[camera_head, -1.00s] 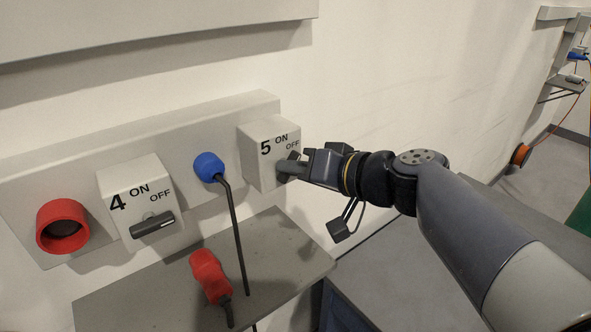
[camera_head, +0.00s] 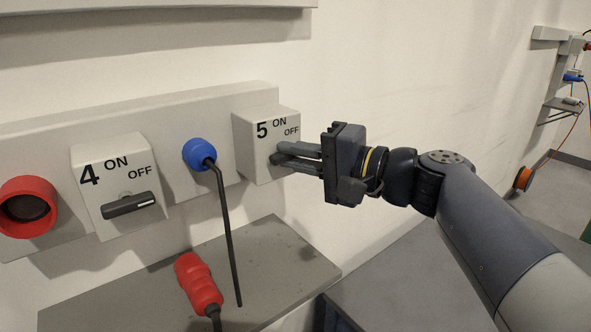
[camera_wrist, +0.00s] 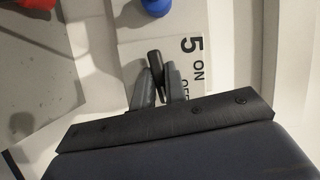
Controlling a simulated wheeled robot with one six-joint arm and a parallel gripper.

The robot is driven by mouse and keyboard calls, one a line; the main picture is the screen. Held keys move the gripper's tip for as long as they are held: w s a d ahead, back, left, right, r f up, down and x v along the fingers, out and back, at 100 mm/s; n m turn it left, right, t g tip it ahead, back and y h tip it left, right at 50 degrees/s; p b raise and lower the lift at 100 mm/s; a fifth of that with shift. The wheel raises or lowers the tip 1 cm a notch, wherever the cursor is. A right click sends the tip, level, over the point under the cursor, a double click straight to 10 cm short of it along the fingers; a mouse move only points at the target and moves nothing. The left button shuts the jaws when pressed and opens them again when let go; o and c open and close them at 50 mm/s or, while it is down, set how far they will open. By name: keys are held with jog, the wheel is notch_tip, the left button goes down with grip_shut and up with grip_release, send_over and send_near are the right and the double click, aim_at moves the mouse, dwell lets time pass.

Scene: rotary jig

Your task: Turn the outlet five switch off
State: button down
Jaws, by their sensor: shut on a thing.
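The outlet five switch box (camera_head: 253,152) is a white box marked "5 ON OFF" on the wall panel. Its dark switch handle (camera_wrist: 155,66) shows in the wrist view between my two fingers. My gripper (camera_head: 282,155) reaches in from the right at the front of the box and is shut on that handle. In the wrist view my gripper (camera_wrist: 158,80) has one finger on each side of the handle. In the head view the fingers mostly hide the handle, so its exact angle is hard to read there.
Switch box four (camera_head: 112,190), with its dark handle, stands to the left. A blue plug (camera_head: 199,154) with a dark cable hangs between the boxes. A red socket (camera_head: 28,207) is at far left. A red connector (camera_head: 198,284) lies on the grey shelf (camera_head: 270,262) below.

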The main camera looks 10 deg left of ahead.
jog(key=shift+f+m+b, duration=0.15)
jog(key=shift+m+b, duration=0.3)
jog(key=shift+m, duration=0.15)
jog(key=shift+y, duration=0.3)
jog(key=c, duration=1.4)
grip_release()
jog(key=shift+c, duration=0.2)
jog(key=b+v, duration=0.2)
jog(key=v, duration=0.8)
jog(key=shift+s+d, duration=0.15)
jog(key=shift+d, duration=0.25)
